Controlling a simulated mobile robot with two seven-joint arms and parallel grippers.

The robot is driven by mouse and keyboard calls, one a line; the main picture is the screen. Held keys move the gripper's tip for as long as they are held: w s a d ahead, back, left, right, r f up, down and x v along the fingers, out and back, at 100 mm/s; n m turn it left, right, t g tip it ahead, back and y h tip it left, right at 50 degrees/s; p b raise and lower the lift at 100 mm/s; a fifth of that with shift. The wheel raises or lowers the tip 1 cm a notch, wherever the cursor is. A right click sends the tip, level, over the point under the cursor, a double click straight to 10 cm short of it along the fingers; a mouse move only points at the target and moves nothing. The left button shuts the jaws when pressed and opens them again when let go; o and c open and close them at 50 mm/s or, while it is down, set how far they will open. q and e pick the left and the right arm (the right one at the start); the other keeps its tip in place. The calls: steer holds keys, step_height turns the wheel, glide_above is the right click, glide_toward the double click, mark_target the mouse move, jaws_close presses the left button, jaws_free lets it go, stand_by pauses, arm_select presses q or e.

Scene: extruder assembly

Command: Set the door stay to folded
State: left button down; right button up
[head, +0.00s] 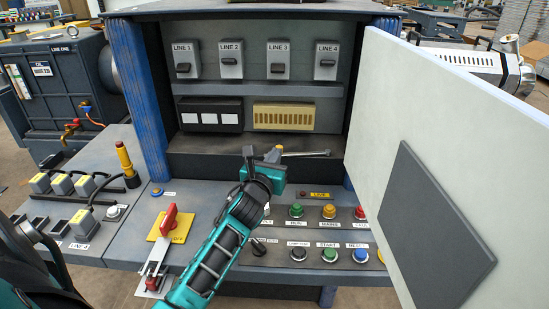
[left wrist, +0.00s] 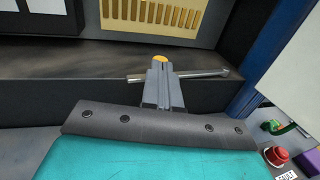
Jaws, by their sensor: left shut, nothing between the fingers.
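The door stay looks to be the thin metal rod (head: 308,154) lying roughly crosswise along the lower front of the cabinet opening. Its right end has a small knob. In the left wrist view the rod (left wrist: 205,74) runs behind my fingers, and its middle is hidden by them. My left gripper (head: 274,154) is shut and empty at the rod's left part; its fingers also show in the left wrist view (left wrist: 161,82). I cannot tell whether they touch the rod. The white cabinet door (head: 400,110) stands open at the right. My right gripper is not in view.
Inside the cabinet are several line switches (head: 231,60), a dark block (head: 210,113) and a beige terminal block (head: 284,117). Below is a sloped console with push buttons (head: 329,211) and a red-handled switch (head: 168,221). The open door blocks the right side.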

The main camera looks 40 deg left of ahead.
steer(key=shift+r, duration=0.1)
arm_select(q)
steer(key=shift+w+a+m+h+p, duration=0.6)
steer(key=shift+w+a+h+p, duration=0.2)
steer(key=shift+a+h+p, duration=0.15)
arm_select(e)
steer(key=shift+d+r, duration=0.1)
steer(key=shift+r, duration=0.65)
arm_select(q)
steer(key=shift+a, duration=0.1)
steer(key=shift+s, duration=0.1)
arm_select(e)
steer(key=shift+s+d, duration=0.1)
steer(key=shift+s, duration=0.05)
